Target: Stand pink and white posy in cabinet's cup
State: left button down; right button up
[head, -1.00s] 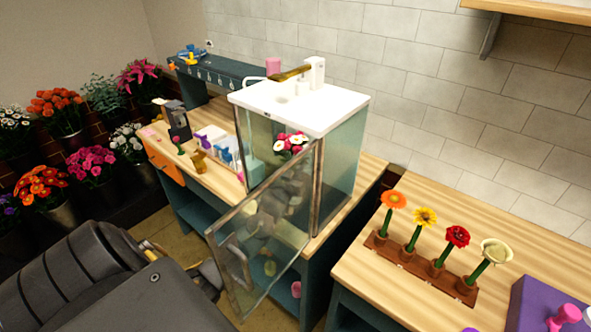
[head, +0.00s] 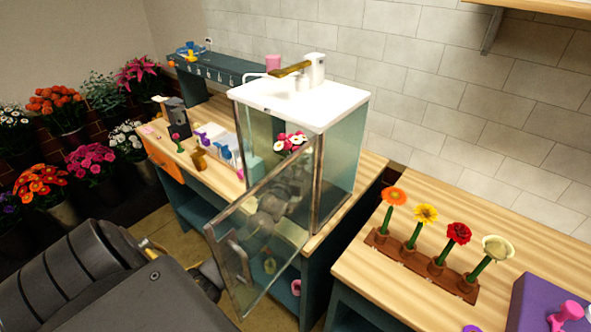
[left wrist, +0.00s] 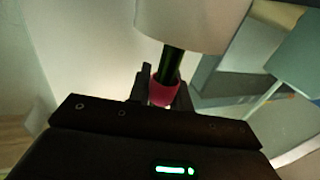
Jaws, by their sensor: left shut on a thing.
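The pink and white posy (head: 292,142) shows its blossoms inside the glass cabinet (head: 340,165), just under the white top. My left arm reaches in behind the open glass door, and its gripper is blurred by the glass in the head view. In the left wrist view my left gripper (left wrist: 163,92) is shut on the posy's pink-wrapped dark green stem (left wrist: 172,62). A pale round part (left wrist: 192,22) sits above the stem; I cannot tell whether it is the posy's collar or the cup. The cup is not clearly visible. My right gripper is out of view.
The cabinet's glass door (head: 262,240) stands open toward me, beside my left arm. A brass-coloured piece (head: 290,69) lies on the white top. A flower rack (head: 425,262) with single blooms stands on the right table. Buckets of flowers line the left.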

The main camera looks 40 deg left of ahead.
pick_arm(q)
jog(key=c, duration=0.6)
grip_release()
jog(key=shift+c, duration=0.2)
jog(key=shift+s, duration=0.1)
jog(key=shift+p+v, duration=0.95)
jog(key=shift+v, duration=0.2)
jog(key=p+v, duration=0.3)
jog(key=v, duration=0.3)
jog(key=shift+s+d+p, duration=0.2)
jog(key=shift+s+p, duration=0.05)
jog(key=shift+p, duration=0.1)
jog(key=shift+a, duration=0.1)
